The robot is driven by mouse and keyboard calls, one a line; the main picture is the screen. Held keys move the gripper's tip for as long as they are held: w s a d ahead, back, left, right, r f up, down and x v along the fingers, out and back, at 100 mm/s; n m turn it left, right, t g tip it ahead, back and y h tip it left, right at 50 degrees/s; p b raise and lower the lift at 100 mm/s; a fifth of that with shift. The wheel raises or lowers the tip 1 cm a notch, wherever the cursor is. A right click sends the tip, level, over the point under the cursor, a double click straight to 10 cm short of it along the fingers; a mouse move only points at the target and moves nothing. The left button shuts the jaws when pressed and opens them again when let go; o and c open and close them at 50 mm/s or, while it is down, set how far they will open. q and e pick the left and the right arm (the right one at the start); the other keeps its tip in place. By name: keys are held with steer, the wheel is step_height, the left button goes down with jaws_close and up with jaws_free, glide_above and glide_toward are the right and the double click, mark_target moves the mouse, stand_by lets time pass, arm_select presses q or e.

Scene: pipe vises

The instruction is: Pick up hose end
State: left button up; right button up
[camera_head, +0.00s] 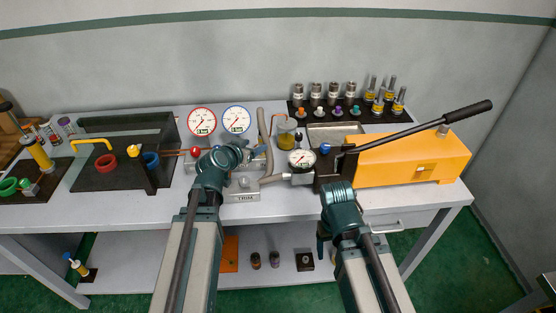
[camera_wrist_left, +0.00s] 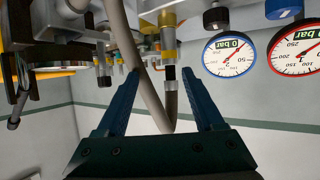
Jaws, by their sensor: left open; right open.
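The grey hose (camera_head: 263,130) loops up behind my left gripper (camera_head: 258,154) on the bench. In the left wrist view, the hose (camera_wrist_left: 147,95) hangs in a bend between the two fingers of the left gripper (camera_wrist_left: 158,76).
A red gauge (camera_head: 202,121) and a blue gauge (camera_head: 236,119) stand behind the left gripper. A yellow hand pump (camera_head: 415,160) with a long black lever fills the right. A black vise board (camera_head: 110,178) lies left. Several fittings stand on a rack (camera_head: 330,113) at the back.

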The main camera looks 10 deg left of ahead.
mark_target(260, 138)
arm_select(q)
steer(key=shift+t+y, duration=0.3)
steer(key=shift+t, duration=0.1)
steer(key=b+x, duration=0.1)
steer(key=x, duration=0.1)
steer(key=b+x, duration=0.1)
steer(key=x, duration=0.2)
steer(key=a+b+x, duration=0.1)
steer(key=x, duration=0.1)
steer(key=shift+w+f, duration=0.1)
steer(key=shift+w, duration=0.3)
steer(key=shift+w+d+b, duration=0.1)
steer(key=shift+w+b, duration=0.2)
steer(key=b+x, duration=0.1)
steer(key=x, duration=0.1)
steer(key=f+b+x, duration=0.1)
steer(key=x, duration=0.2)
steer(key=shift+s+b, duration=0.2)
steer(key=shift+b, duration=0.1)
steer(key=shift+r, duration=0.15)
steer(key=shift+w, duration=0.15)
steer(key=c, duration=0.4)
jaws_close()
arm_select(e)
step_height(260, 138, down, 6)
steer(key=shift+s+d+f, duration=0.25)
steer(key=shift+s+d, duration=0.1)
steer(key=shift+d, duration=0.1)
